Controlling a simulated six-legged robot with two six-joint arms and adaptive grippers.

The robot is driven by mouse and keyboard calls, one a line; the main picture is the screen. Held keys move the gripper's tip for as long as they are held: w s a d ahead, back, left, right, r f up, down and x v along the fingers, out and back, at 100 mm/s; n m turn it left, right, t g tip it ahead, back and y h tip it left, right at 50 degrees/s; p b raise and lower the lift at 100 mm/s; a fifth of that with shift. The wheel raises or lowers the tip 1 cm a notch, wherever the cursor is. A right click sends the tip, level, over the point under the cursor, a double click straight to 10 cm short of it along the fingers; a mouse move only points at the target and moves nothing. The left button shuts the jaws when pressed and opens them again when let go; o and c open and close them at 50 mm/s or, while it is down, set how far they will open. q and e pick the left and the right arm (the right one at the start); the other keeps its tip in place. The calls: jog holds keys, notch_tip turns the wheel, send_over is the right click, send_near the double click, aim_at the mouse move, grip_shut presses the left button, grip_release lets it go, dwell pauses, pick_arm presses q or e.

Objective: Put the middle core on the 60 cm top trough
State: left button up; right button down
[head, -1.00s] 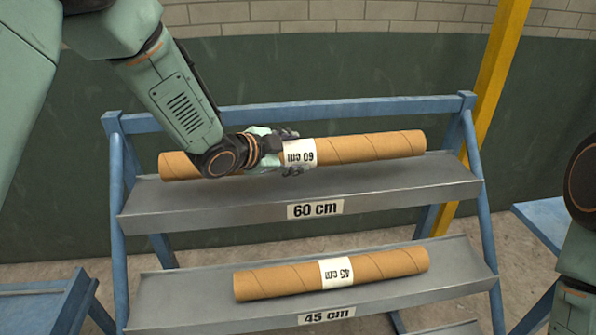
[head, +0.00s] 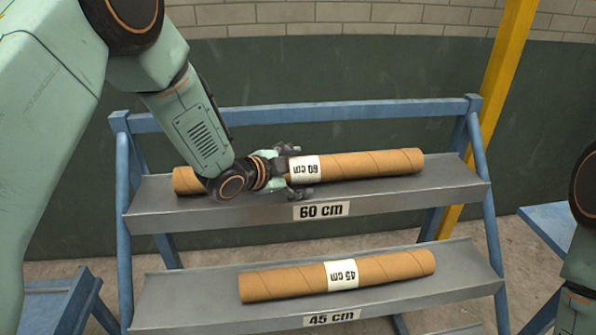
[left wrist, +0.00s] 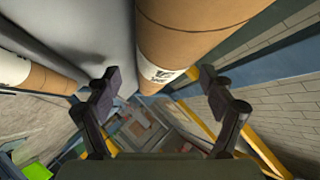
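The core labelled 60 cm (head: 370,163), a long brown cardboard tube with an upside-down white label, lies along the 60 cm top trough (head: 420,185) and appears to rest in it. In the left wrist view the core (left wrist: 185,35) runs between the fingers, nearer the right one. My left gripper (head: 292,171) is at the core, just left of its label; it also shows in the left wrist view (left wrist: 158,78). Its fingers are spread wide, with a clear gap on the left finger's side. My right gripper is out of view.
A shorter core labelled 45 cm (head: 390,268) lies on the lower 45 cm trough (head: 470,265). The blue rack frame (head: 330,113) stands before a dark green wall. A yellow post (head: 497,75) is behind on the right. Blue stands flank the rack.

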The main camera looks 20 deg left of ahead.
pick_arm(q)
jog(key=shift+s, duration=0.1)
jog(key=shift+w+f, duration=0.1)
jog(key=shift+w, duration=0.2)
jog(key=v, duration=1.2)
jog(key=shift+s, duration=0.2)
jog(key=shift+w, duration=0.15)
